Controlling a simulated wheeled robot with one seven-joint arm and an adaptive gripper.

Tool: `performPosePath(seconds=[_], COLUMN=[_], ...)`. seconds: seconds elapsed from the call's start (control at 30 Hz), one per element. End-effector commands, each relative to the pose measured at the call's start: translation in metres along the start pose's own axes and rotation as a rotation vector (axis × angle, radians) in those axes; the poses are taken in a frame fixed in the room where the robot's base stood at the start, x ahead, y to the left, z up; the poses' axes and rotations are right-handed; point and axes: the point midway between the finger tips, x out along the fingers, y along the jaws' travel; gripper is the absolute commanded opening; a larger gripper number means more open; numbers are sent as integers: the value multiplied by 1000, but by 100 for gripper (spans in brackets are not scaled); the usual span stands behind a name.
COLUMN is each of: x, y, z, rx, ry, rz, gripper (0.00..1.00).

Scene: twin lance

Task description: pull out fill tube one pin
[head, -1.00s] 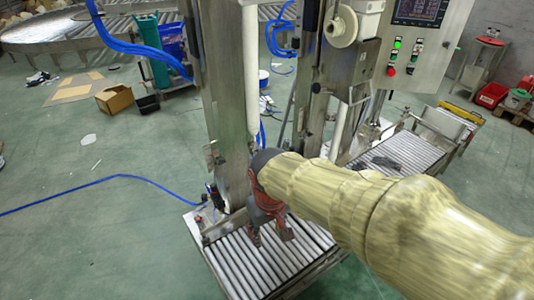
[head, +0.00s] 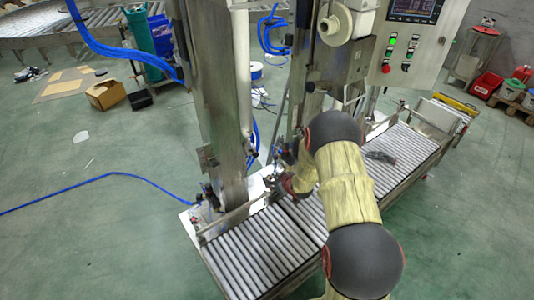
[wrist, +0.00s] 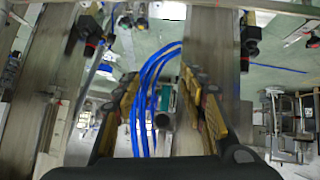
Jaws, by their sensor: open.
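The first fill column (head: 215,100) stands upright left of centre in the head view, with a pale fill tube (head: 241,70) along its right side. I cannot make out the pin of fill tube one for certain. My gripper (head: 272,183) is beside the foot of this column, small and partly hidden by my arm. In the wrist view my gripper (wrist: 163,112) has its two yellow-padded fingers wide apart. Blue hoses (wrist: 150,90) and a grey round tube end (wrist: 163,121) show between them, and nothing is visibly held.
A roller conveyor (head: 260,250) runs below the columns, with a dark object (head: 380,157) on its right part. A control panel (head: 412,40) stands at upper right. A blue hose (head: 110,177) lies on the floor at left. Open floor (head: 80,240) lies at lower left.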

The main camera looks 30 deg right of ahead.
Motion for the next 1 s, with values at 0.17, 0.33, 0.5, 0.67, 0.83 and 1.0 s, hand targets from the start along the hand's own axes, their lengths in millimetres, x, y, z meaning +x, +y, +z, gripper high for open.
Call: performPosePath(seconds=[0.17,0.33,0.5,0.67,0.83,1.0], x=[-3,-7,11,36,56,64], y=[0,-3,-4,-6,-6,-6], z=[-77,-96,-102,-110,-116,-120], rx=[-52,-53,-53,-53,-52,-51], ry=[245,317,322,320,319,319], rz=[-23,-30,-31,-31,-30,-29], gripper=[42,42,42,42,42,42])
